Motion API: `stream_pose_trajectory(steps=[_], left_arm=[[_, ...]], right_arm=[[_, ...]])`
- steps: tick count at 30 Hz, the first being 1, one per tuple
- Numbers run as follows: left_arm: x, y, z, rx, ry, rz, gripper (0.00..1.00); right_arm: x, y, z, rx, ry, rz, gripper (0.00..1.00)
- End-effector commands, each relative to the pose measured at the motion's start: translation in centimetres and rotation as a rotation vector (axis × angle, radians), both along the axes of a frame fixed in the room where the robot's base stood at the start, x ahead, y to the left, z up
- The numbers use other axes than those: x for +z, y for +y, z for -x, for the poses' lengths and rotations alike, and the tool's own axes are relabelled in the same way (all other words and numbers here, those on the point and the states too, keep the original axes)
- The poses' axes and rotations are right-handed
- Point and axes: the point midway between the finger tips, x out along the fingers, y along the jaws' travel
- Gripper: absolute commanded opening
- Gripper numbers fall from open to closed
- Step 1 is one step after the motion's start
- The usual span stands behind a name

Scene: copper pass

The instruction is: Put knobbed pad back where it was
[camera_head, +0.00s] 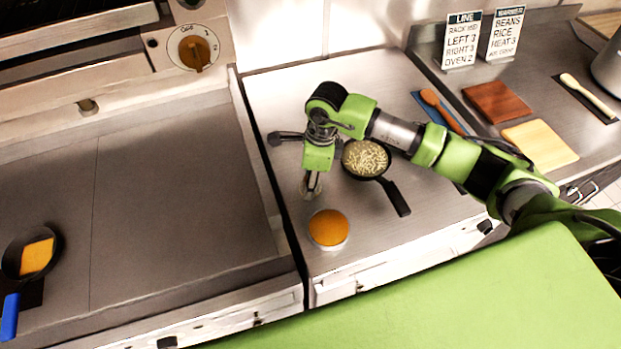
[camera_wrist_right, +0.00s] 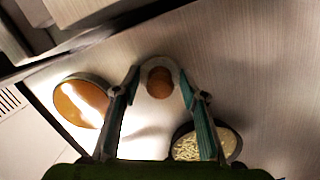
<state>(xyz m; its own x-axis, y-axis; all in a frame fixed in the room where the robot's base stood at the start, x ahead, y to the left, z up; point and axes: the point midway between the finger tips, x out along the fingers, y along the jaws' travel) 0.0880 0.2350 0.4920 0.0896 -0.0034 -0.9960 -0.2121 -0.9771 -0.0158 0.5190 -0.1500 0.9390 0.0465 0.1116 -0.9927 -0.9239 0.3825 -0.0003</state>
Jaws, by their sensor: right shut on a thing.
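My right gripper (camera_head: 312,188) points down over the steel counter, left of a black pan and above and left of an orange-filled round dish. In the right wrist view, its two fingers (camera_wrist_right: 159,80) are shut on a small round thing with a brown knob and a grey rim, which I take for the knobbed pad (camera_wrist_right: 160,83). In the head view the pad is mostly hidden by the fingers. I cannot tell whether it touches the counter. My left gripper is not in view.
The orange dish (camera_head: 328,229) and the pan of pale food (camera_head: 366,158) stand close by. A flat griddle (camera_head: 180,190) lies left, with a small pan (camera_head: 15,258) holding an orange square. Boards (camera_head: 497,101) and spoons lie right.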

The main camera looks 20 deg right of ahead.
Motion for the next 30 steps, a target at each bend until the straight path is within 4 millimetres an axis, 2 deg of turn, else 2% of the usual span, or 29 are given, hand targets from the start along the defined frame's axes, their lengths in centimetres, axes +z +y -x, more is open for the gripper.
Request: stream_pose_trajectory(steps=[1,2,3,17,20,30], left_arm=[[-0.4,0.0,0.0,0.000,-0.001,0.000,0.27],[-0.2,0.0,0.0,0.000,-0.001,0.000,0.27],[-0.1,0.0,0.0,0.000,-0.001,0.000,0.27],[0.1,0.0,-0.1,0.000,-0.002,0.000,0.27],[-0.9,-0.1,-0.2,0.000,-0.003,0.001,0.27],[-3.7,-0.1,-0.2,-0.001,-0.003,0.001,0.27]], right_arm=[[-0.3,0.0,0.0,0.000,0.000,0.000,0.22],[-0.2,0.0,0.0,0.000,0.000,0.000,0.47],[-0.1,0.0,0.0,0.000,0.000,0.000,0.56],[0.5,0.0,0.0,0.000,-0.001,-0.001,0.56],[1.8,-0.3,-0.1,-0.001,-0.005,0.000,0.56],[9.0,-1.0,0.3,0.000,-0.005,0.000,0.56]])
